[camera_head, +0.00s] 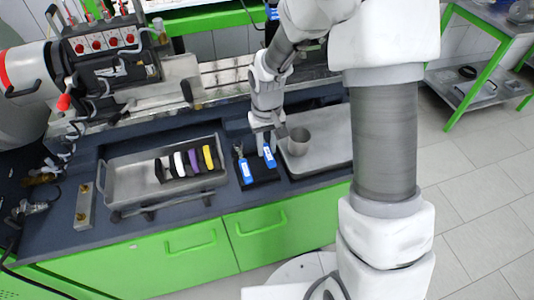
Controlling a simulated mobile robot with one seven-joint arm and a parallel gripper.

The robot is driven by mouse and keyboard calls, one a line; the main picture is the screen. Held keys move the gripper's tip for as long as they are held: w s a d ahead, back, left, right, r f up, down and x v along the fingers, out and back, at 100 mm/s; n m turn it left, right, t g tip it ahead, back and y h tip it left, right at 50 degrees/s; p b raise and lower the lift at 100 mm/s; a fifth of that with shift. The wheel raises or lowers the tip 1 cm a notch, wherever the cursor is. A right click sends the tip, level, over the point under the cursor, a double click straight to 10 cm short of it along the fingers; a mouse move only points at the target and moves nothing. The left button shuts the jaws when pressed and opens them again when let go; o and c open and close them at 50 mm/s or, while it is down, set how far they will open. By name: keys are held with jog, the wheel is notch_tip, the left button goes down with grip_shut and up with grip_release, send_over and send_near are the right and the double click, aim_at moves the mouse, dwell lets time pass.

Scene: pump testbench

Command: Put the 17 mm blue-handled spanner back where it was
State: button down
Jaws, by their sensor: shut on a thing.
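My gripper (268,132) points down over the workbench and is shut on a blue-handled spanner (269,157). The spanner hangs nearly upright, its blue handle at the right part of a small black holder (262,182). I cannot tell whether the handle touches the holder. A second blue-handled tool (245,171) stands at the left of the same holder, its grey metal end up. Size marks are too small to read, and the held spanner's upper end is hidden by my gripper.
Left of the holder is a metal tray (128,184) with several coloured-handled items. To the right is another metal tray (325,162) with a grey cup (298,141). The pump machine (100,60) stands at the back left. Green drawers (275,222) form the bench front.

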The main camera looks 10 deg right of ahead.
aim_at(267, 151)
jog(key=shift+f, duration=1.75)
jog(key=shift+f+b, duration=0.45)
jog(key=shift+b, duration=0.05)
jog(key=c, duration=0.7)
grip_release()
jog(key=shift+o, duration=0.2)
jog(key=shift+r, duration=0.1)
